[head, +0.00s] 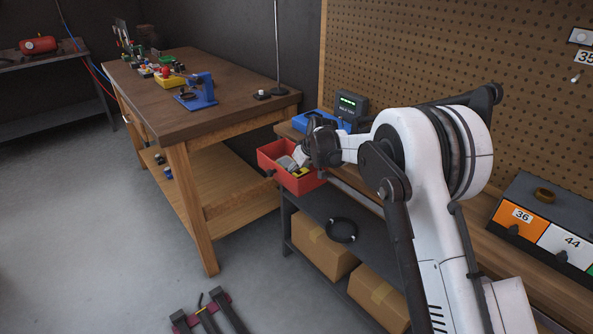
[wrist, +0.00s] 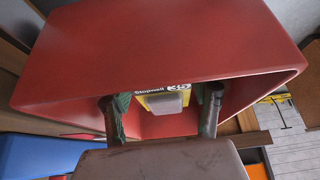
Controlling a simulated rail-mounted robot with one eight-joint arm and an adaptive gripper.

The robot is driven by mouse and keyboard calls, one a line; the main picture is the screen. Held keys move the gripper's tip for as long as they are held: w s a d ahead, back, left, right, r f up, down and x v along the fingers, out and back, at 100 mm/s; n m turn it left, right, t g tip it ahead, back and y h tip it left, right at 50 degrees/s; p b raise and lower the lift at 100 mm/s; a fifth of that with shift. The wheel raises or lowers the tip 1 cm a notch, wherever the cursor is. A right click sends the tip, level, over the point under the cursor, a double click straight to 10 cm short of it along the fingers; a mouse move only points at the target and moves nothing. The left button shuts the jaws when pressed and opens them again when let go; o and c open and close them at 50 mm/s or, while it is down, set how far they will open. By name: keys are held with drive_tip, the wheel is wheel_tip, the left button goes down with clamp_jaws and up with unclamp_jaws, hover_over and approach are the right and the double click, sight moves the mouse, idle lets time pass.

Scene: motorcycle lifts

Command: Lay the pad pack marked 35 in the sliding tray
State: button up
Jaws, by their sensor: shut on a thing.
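The pad pack marked 35 (wrist: 153,103) is yellow and grey with a dark label strip reading "Stopwell 35". It sits between the two fingers of my gripper (wrist: 162,105), which are shut on it from both sides. In the wrist view the red walls of an open tray (wrist: 150,40) surround the pack and fingertips. In the head view my gripper (head: 308,160) is at this red tray (head: 272,167), with grey and yellow showing inside it. I cannot tell whether the pack touches the tray floor, or whether this is the sliding tray.
A blue object (head: 312,122) and a dark device with a green display (head: 350,106) stand behind my gripper. A wooden workbench (head: 190,125) stands left. Cardboard boxes (head: 322,245) sit below.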

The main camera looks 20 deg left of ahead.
drive_tip(key=shift+s+d+f, duration=0.1)
drive_tip(key=shift+s+f, duration=0.05)
drive_tip(key=shift+f, duration=0.15)
drive_tip(key=o, duration=1.4)
drive_tip(key=shift+f, duration=0.15)
drive_tip(key=v, duration=1.2)
drive_tip(key=shift+r, duration=0.25)
